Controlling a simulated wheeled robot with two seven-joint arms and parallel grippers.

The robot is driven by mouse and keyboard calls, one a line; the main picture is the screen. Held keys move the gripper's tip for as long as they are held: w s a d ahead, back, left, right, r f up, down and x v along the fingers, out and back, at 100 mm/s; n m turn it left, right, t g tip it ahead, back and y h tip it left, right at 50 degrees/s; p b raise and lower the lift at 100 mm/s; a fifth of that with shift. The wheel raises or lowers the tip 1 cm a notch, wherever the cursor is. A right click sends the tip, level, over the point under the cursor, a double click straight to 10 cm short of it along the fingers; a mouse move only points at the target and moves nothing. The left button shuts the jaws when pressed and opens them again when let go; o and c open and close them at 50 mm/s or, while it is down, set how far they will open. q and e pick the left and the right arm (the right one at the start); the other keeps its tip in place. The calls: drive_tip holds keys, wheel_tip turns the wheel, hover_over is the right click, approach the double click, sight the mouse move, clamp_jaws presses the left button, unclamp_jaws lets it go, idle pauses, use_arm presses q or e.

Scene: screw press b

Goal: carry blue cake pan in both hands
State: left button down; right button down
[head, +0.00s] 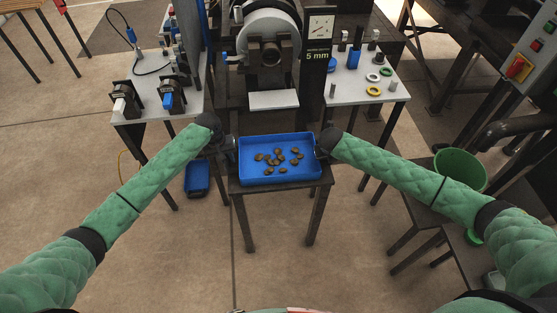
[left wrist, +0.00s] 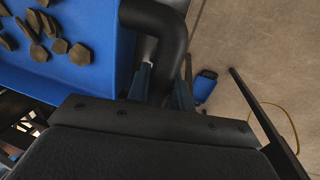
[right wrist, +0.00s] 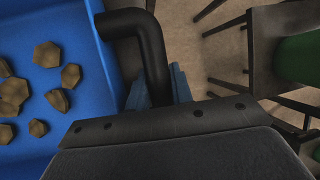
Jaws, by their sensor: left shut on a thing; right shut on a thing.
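The blue cake pan (head: 247,178) is a shallow rectangular tray with several brown lumps (head: 278,158) in it. In the head view it is at a small dark table, below the machine; I cannot tell whether it rests on the tabletop or is just above it. My left gripper (head: 229,147) is at its left end, shut on a black handle, which shows in the left wrist view (left wrist: 168,35). My right gripper (head: 319,146) is at its right end, shut on the other black handle, seen in the right wrist view (right wrist: 150,45). The fingertips are partly hidden by the handles.
The small table (head: 282,191) stands in front of the machine (head: 268,45). Side tables hold tools at left (head: 170,105) and colored rings at right (head: 374,91). A blue bin (head: 197,179) is on the floor at left. A green bucket (head: 460,168) is at right. The front floor is clear.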

use_arm(q)
drive_tip(key=shift+r, duration=0.15)
use_arm(e)
drive_tip(key=shift+r, duration=0.15)
